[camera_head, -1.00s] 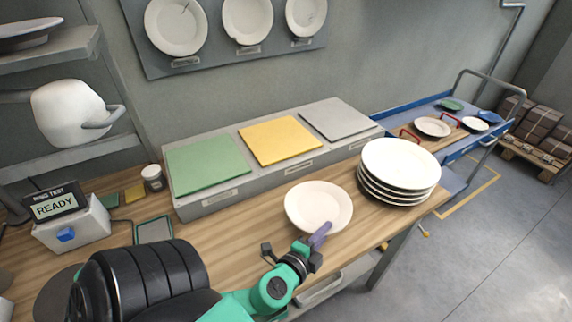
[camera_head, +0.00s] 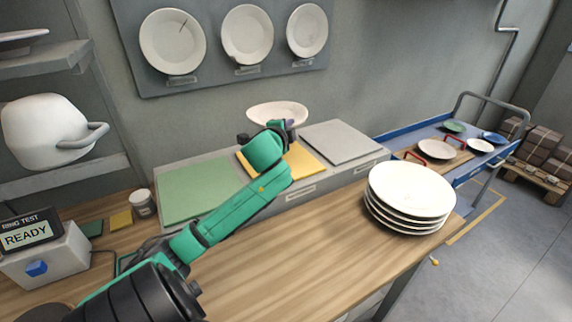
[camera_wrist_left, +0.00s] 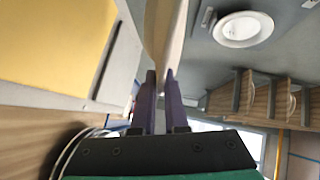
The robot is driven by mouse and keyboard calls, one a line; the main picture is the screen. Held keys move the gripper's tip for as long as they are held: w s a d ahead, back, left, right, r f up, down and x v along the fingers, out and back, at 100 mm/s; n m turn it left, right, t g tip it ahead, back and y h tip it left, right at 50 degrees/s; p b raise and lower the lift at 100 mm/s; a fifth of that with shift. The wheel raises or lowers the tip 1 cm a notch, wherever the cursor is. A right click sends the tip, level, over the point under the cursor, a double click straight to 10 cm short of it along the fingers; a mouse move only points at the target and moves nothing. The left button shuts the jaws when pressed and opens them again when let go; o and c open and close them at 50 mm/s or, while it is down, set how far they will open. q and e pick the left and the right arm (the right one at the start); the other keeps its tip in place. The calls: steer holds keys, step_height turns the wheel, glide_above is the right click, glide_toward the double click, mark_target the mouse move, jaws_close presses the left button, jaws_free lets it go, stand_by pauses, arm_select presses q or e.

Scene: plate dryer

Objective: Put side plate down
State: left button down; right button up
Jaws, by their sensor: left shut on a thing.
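The side plate (camera_head: 277,112) is a white plate held up over the back of the yellow pad (camera_head: 300,160) in the head view. My left gripper (camera_head: 289,124) is shut on its near rim; the arm hides part of the pad. In the left wrist view the plate (camera_wrist_left: 166,35) shows edge-on between the two purple fingers (camera_wrist_left: 159,85), with the yellow pad (camera_wrist_left: 50,40) to the left. I cannot tell the exact gap between plate and pad. My right gripper is not in view.
A green pad (camera_head: 195,190) and a grey pad (camera_head: 341,142) flank the yellow one on the raised block. A stack of several white plates (camera_head: 411,190) stands on the bench's right. Sample plates hang on the wall board (camera_head: 222,75). The bench front (camera_head: 300,250) is clear.

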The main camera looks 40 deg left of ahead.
arm_select(q)
step_height(320, 180, down, 14)
steer(key=shift+r+b, duration=0.2)
steer(key=shift+b, duration=0.35)
steer(key=c, duration=1.3)
jaws_free()
steer(key=shift+f, duration=0.2)
steer(key=shift+o, duration=0.4)
steer(key=shift+s+d+r, duration=0.1)
steer(key=shift+r, duration=0.1)
steer(key=shift+s+d+r+p, duration=0.15)
steer(key=shift+s+p, duration=0.15)
steer(key=shift+p, duration=0.15)
steer(key=p+v, duration=0.4)
steer(key=v, duration=0.7)
steer(key=shift+s, duration=0.15)
